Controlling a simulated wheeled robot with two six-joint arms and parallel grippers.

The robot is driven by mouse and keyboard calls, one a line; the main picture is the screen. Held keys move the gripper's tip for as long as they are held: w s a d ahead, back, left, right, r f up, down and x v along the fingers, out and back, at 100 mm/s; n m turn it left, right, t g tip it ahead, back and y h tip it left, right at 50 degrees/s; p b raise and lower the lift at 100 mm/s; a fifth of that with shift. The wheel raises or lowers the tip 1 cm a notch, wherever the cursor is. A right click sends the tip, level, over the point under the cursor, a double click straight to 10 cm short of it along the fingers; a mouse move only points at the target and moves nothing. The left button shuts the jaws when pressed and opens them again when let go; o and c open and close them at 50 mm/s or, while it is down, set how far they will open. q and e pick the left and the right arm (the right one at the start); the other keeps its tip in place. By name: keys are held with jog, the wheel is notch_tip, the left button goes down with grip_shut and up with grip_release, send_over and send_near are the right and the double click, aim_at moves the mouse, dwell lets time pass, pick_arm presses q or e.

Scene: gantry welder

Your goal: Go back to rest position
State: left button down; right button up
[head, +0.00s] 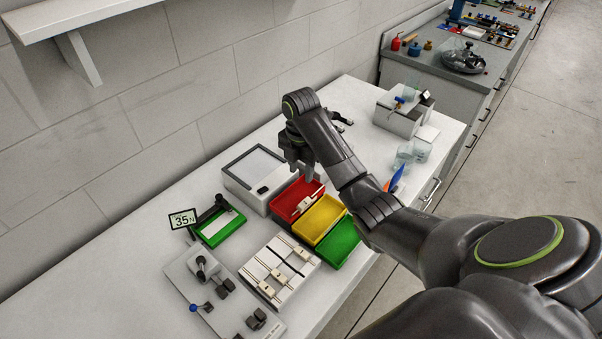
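My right arm reaches in from the right. Its gripper (301,171) points down above the red bin (284,209), near the bin's back edge. The two dark fingers look apart, with nothing visible held between them. My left gripper is not in view.
A yellow bin (318,220) and a green bin (341,244) adjoin the red one. Nearby stand a white framed device (256,178), a white tray with several pale parts (262,262), a fixture plate (185,274) and a "35" display (182,219). Glassware (411,154) stands farther right.

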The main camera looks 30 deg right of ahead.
jog(key=shift+r, duration=0.25)
dwell(0.4)
